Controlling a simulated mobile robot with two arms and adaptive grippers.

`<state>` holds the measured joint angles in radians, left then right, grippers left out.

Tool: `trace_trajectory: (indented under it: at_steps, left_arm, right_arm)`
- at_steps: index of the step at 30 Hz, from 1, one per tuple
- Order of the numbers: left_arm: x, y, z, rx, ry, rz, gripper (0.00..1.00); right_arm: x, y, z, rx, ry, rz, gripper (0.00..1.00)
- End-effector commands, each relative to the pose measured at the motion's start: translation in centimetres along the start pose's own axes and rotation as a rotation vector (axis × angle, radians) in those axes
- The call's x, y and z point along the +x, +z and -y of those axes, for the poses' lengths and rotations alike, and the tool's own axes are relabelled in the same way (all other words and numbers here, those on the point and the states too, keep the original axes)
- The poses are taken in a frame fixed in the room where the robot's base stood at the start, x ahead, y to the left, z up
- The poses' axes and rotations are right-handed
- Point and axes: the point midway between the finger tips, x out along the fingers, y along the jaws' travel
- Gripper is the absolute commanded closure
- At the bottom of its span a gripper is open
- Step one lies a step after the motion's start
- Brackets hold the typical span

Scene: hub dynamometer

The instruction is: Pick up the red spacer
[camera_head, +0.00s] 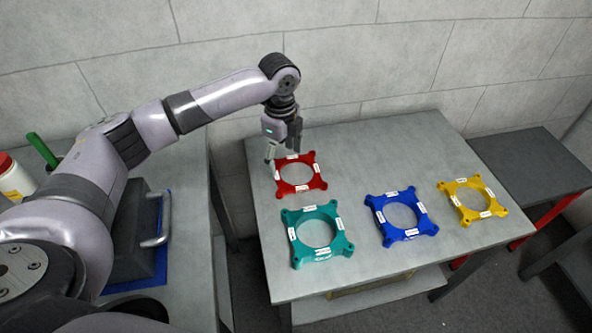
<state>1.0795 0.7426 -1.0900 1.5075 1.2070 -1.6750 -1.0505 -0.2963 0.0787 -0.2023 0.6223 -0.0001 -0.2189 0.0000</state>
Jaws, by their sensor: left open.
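The red spacer (302,186) is a square frame with a round hole and white labels. It lies flat at the back left of the grey metal table (360,157). My left gripper (283,157) points down over the back edge of the red spacer, with its fingers apart. One fingertip shows near the spacer's back left corner; whether the fingers touch it I cannot tell. My right gripper is not in view.
A teal spacer (297,248) lies in front of the red one. A blue spacer (383,225) and a yellow spacer (464,208) lie to the right. A dark case with a handle (155,241) stands on the left bench. The table's back right is clear.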

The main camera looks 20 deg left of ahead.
Motion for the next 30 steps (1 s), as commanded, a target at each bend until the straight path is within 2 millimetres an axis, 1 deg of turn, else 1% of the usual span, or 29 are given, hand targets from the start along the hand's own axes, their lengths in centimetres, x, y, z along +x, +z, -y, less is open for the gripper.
trace_trajectory:
  at_steps: [1, 4, 6, 9, 12, 17, 18, 24, 27, 30]
  left_arm:
    - [1.2, 0.0, -0.1, 0.000, 0.003, 0.001, 0.30]
    - [3.4, 0.0, -0.1, -0.001, 0.003, 0.001, 0.30]
    - [4.8, 0.0, -0.1, -0.001, 0.003, 0.001, 0.30]
    - [6.4, 0.0, 0.0, 0.000, 0.001, 0.001, 0.30]
    - [7.3, 0.0, 0.0, 0.000, 0.000, 0.001, 0.30]
    - [8.2, 0.1, 0.1, 0.000, 0.000, 0.000, 0.30]
    - [8.7, 0.2, 0.1, -0.001, 0.001, 0.001, 0.30]
    - [11.7, 0.7, 0.3, 0.000, 0.001, 0.000, 0.30]
    - [12.6, 0.6, 0.3, 0.000, -0.001, 0.000, 0.30]
    - [12.9, 0.6, 0.3, 0.001, -0.001, 0.000, 0.30]
  right_arm:
    - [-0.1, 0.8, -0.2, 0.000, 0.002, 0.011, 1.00]
    - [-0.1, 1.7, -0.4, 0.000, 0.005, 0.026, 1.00]
    - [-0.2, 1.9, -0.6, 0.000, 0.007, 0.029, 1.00]
    - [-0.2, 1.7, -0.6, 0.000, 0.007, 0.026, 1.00]
    - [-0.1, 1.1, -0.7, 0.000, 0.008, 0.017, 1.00]
    - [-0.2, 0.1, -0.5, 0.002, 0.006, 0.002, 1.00]
    - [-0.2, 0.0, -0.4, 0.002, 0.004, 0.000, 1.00]
    - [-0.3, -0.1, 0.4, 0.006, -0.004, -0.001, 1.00]
    - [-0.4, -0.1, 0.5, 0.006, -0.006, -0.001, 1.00]
    - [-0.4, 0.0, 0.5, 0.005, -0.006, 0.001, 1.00]
